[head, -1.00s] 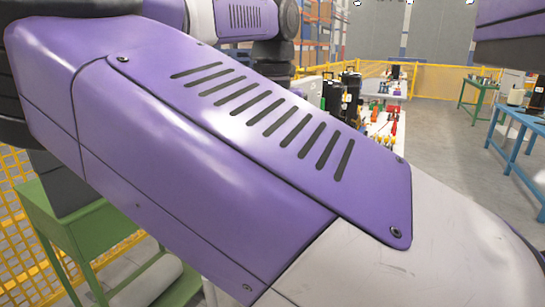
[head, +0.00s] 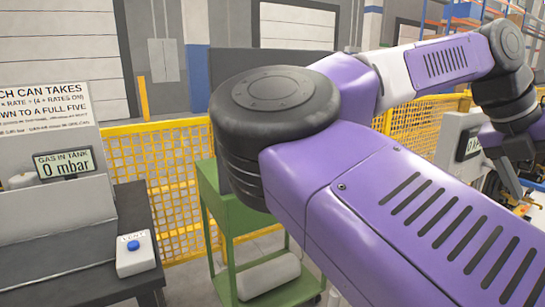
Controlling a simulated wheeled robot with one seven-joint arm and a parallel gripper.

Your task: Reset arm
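My purple and grey arm (head: 380,190) fills the middle and right of the head view. It bends at a joint near the top right and comes down at the right edge. What looks like my gripper (head: 510,178) shows there as a dark grey piece below a purple wrist part, in front of a grey box with a display. The picture's edge cuts off part of the wrist area. I cannot make out two separate fingertips or anything held.
A dark table (head: 120,240) at the left bears a white box with a blue button (head: 134,250) and a display (head: 64,164) reading 0 mbar. A green cart (head: 225,225) stands behind my arm. Yellow mesh fencing (head: 150,160) runs behind. The grey box with a display (head: 460,145) is at right.

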